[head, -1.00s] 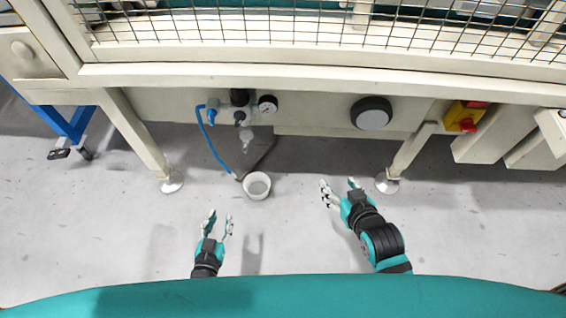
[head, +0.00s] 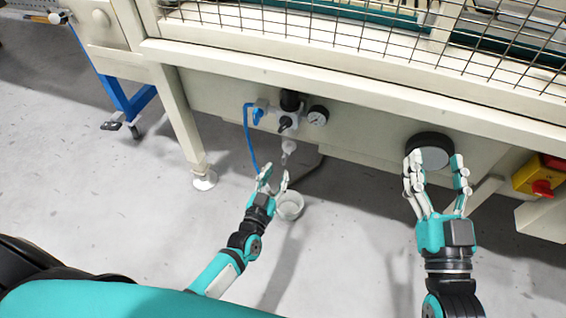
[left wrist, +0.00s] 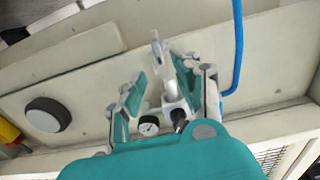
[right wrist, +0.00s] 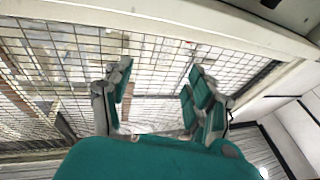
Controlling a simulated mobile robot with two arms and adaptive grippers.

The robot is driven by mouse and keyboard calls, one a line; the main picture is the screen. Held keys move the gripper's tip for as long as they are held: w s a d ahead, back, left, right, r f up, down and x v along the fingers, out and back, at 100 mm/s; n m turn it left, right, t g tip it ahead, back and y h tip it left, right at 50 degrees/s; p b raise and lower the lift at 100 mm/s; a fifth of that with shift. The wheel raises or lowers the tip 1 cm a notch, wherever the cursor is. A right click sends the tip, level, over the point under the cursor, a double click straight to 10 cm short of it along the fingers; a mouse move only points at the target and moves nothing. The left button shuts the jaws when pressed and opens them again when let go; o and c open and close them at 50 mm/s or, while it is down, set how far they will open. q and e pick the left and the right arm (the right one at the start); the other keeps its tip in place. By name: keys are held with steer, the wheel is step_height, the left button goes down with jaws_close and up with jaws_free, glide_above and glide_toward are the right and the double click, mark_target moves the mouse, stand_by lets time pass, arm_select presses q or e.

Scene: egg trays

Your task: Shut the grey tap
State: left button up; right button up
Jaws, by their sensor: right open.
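A small dark grey handle (head: 285,124), which looks like the grey tap, sits on the air unit below the machine's front beam. A clear bowl (head: 289,146) hangs under it. Whether the tap is open or shut is too small to tell. My left gripper (head: 275,175) is open and empty, below and in front of the unit. In the left wrist view, the unit's gauge (left wrist: 148,125) and clear bowl show between and behind the open fingers (left wrist: 157,88). My right gripper (head: 437,165) is open and empty, in front of the round black knob.
A blue hose (head: 249,140) runs down from the unit's left side. A round black-and-grey knob (head: 430,150) and a red-yellow switch (head: 540,180) are further right. Wire mesh (right wrist: 150,75) fills the right wrist view.

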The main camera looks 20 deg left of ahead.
mark_target(283, 160)
arm_select(q)
steer(key=w+b, duration=0.1)
steer(key=w, duration=0.4)
steer(key=shift+d+f, duration=0.1)
steer(key=shift+w, duration=0.55)
arm_select(e)
steer(key=s+r+t+y, duration=0.1)
steer(key=s+r+t, duration=0.2)
steer(key=r+t, duration=0.2)
steer(key=shift+s+r+y, duration=0.3)
steer(key=shift+s+r, duration=0.05)
steer(key=shift+r, duration=0.45)
arm_select(q)
steer(key=shift+c, duration=0.4)
jaws_close()
